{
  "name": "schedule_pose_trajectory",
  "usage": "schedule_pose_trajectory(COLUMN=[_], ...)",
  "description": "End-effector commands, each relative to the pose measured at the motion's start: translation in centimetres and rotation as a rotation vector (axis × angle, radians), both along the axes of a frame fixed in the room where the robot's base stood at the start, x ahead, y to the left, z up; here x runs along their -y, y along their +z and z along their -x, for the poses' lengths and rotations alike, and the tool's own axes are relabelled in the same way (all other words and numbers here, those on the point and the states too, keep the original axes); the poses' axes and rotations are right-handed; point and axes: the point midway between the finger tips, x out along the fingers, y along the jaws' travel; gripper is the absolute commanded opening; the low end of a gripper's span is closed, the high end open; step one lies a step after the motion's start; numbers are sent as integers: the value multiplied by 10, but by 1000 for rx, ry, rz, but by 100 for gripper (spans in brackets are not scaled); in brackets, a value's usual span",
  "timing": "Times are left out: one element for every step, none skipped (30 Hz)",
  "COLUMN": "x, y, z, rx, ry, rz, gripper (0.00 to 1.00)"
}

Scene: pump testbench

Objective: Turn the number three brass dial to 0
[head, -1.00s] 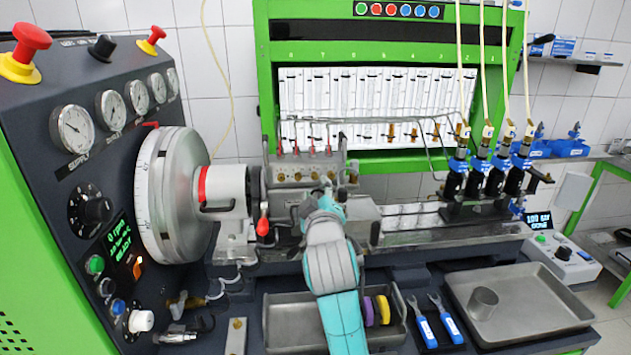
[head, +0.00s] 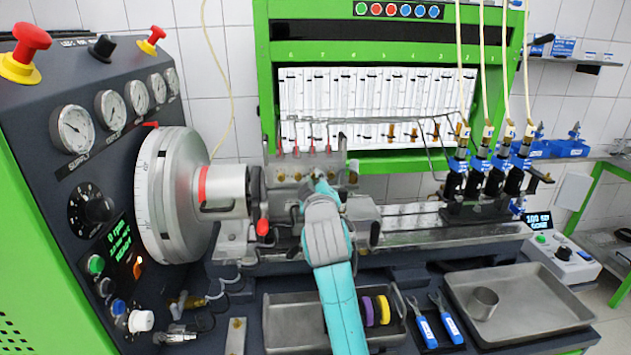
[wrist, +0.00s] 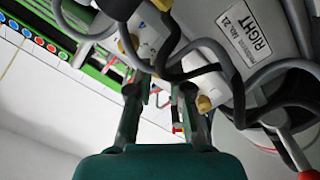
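The grey pump block (head: 290,196) carries a row of small brass dials (head: 280,176) on its front, with red-tipped parts above. My gripper (head: 319,182) is at the right-hand part of this row, and my wrist hides some of the front. Which dial is number three cannot be read. In the wrist view, my gripper (wrist: 163,84) has its two fingers apart with a gap between the tips. A brass dial (wrist: 204,103) shows beside the right finger, and another brass part (wrist: 127,45) lies beyond the left finger. I see no dial clearly held.
A grey housing (wrist: 245,45) labelled RIGHT and dark hoses (wrist: 188,70) are close to the fingers. A large silver drum (head: 170,195) stands left of the block. A tray with purple and yellow rings (head: 384,309) and two blue-handled tools (head: 437,328) lie in front.

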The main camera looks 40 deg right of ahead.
Motion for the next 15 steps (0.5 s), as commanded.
schedule_pose_trajectory(x=[0, 0, 0, 0, 0, 0, 0, 0, 0, 0, 0, 0, 0, 0, 0], y=[0, 0, 0, 0, 0, 0, 0, 0, 0, 0, 0, 0, 0, 0, 0], z=[0, 0, 0, 0, 0, 0, 0, 0, 0, 0, 0, 0, 0, 0, 0], rx=[-1, 0, -1, 0, 1, 3, 5, 8, 13, 18, 23, 32, 39, 48, 62], ry=[1, 0, 1, 1, 1, 1, 1, 1, 0, 0, 1, 1, 0, 1, 1], rz=[0, 0, 0, -1, -2, -5, -8, -13, -20, -28, -35, -49, -60, -74, -93], gripper=[0, 0, 0, 0, 0, 0, 0, 0, 0, 0, 0, 0, 0, 0, 0])
